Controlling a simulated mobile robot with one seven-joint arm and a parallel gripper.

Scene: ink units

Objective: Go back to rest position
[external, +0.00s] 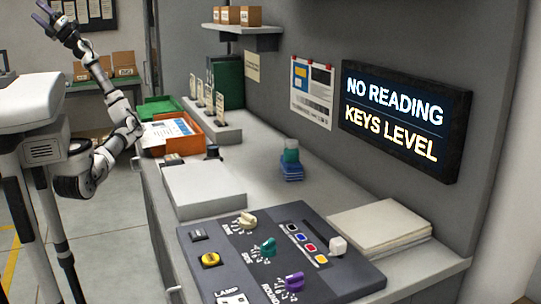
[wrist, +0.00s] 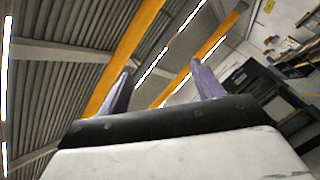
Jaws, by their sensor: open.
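My gripper (external: 56,19) is raised high at the upper left of the external view, well above and left of the counter. Its two purple fingers are spread apart with nothing between them. In the wrist view the fingers of my gripper (wrist: 158,88) stand apart against the ceiling, with yellow beams behind them. My arm rises from beside the counter's left edge and is clear of everything on it.
The counter (external: 253,178) holds a control panel (external: 222,262) with knobs, a white block (external: 203,188), a stack of paper (external: 380,229), a blue-green bottle (external: 291,160) and an orange tray (external: 190,135). A wall display (external: 405,118) reads "NO READING KEYS LEVEL".

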